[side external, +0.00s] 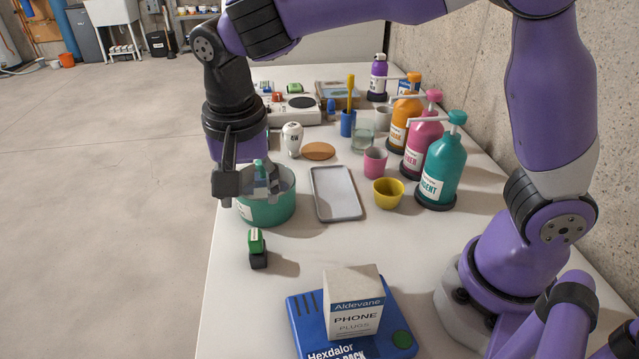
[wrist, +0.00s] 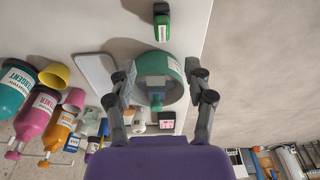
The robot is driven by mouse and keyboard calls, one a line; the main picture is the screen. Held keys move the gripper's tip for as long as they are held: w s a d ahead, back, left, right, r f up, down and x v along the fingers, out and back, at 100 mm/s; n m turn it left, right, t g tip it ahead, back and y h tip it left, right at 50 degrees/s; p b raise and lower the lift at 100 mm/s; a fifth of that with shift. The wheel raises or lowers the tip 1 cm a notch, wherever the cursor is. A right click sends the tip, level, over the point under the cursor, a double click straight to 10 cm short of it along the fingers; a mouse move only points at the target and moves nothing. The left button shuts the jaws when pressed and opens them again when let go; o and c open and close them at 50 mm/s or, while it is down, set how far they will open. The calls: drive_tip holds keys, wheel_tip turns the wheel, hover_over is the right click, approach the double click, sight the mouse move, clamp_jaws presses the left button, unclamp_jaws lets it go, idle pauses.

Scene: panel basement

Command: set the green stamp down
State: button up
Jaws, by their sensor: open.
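The green stamp (side external: 257,248) has a green top with a white label and a black base. It stands on the table near the left edge, in front of the green tub (side external: 270,208), apart from my gripper. It also shows at the top of the wrist view (wrist: 162,25). My gripper (side external: 246,188) is open at the tub, its fingers on either side of the tub in the wrist view (wrist: 160,78). A greyish shape shows inside the tub between the fingers; I cannot tell what it is.
A grey tray (side external: 338,192) lies right of the tub. A yellow cup (side external: 388,192), a pink cup (side external: 375,162) and pump bottles (side external: 440,172) stand along the wall side. A white box (side external: 353,303) sits on a blue case (side external: 303,318) at the front. The table between stamp and case is clear.

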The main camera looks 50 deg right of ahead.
drive_tip(key=s+d+r+n+t, duration=0.2)
drive_tip(key=s+d+n, duration=0.2)
drive_tip(key=s+d, duration=0.1)
drive_tip(key=s+d+r+n+t, duration=0.2)
drive_tip(key=s+d+n, duration=0.2)
drive_tip(key=s+d, duration=0.2)
drive_tip(key=shift+s+d+n+t+y, duration=0.3)
drive_tip(key=shift+d+n+y, duration=0.1)
drive_tip(key=shift+d, duration=0.85)
